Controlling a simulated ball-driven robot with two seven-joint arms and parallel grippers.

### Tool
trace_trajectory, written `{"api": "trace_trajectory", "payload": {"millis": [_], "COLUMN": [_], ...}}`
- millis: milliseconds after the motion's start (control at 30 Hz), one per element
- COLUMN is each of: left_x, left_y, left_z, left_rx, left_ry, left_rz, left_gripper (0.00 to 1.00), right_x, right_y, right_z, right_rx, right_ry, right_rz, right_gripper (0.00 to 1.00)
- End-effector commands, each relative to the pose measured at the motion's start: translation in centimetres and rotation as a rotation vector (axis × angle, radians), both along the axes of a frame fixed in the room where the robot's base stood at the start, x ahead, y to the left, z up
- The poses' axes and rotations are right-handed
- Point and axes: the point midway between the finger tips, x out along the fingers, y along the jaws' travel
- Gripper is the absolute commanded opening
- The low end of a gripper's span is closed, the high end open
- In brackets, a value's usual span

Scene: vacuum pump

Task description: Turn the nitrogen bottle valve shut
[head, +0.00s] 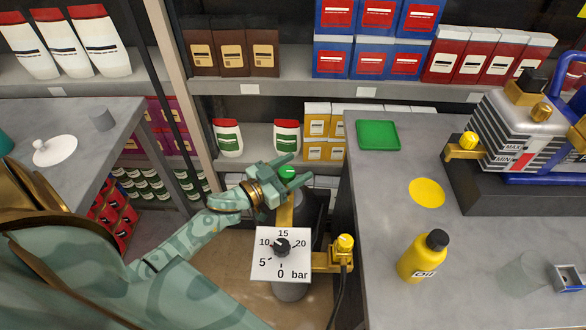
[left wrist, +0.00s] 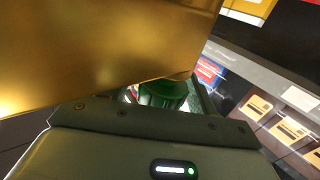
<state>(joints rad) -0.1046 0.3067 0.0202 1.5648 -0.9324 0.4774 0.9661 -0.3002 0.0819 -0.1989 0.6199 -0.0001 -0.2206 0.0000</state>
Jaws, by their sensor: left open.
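The nitrogen bottle stands on the floor beside the right-hand table; its dark body (head: 312,212) shows partly behind the gauge. Its green valve knob (head: 287,172) is on top. My left gripper (head: 291,171) is open, with its fingers at the knob, one on the far side and one on the near side. In the left wrist view the green knob (left wrist: 163,93) shows just beyond the gripper's housing, partly hidden by a gold part. I cannot tell whether the fingers touch it. My right gripper is not in view.
A white bar gauge (head: 281,262) and a yellow fitting (head: 343,243) with a black hose sit in front of the bottle. The right table holds a yellow oil bottle (head: 423,256), a green tray (head: 378,134) and the pump (head: 522,125). Stocked shelves stand behind.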

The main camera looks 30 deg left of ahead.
Motion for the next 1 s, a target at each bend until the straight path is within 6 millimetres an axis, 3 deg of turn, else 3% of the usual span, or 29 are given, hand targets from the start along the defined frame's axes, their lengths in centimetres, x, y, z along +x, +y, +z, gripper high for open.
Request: {"api": "trace_trajectory", "payload": {"millis": [200,367,733,1000], "left_x": [0.03,0.01,-0.01,-0.08], "left_y": [-0.01,0.00,0.00,-0.14], "left_z": [0.00,0.01,-0.02,-0.07], "left_rx": [0.000,0.000,0.001,0.006], "left_ry": [0.000,0.000,0.001,0.001], "left_rz": [0.000,0.000,-0.039,-0.201], "left_gripper": [0.59,0.15,0.14,0.14], "right_x": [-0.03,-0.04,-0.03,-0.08], "right_y": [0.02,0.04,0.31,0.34], "right_z": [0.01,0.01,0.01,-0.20], "right_rx": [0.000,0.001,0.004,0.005], "right_ry": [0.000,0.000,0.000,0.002], "right_rz": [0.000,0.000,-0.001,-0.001], "right_gripper": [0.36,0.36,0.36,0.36]}}
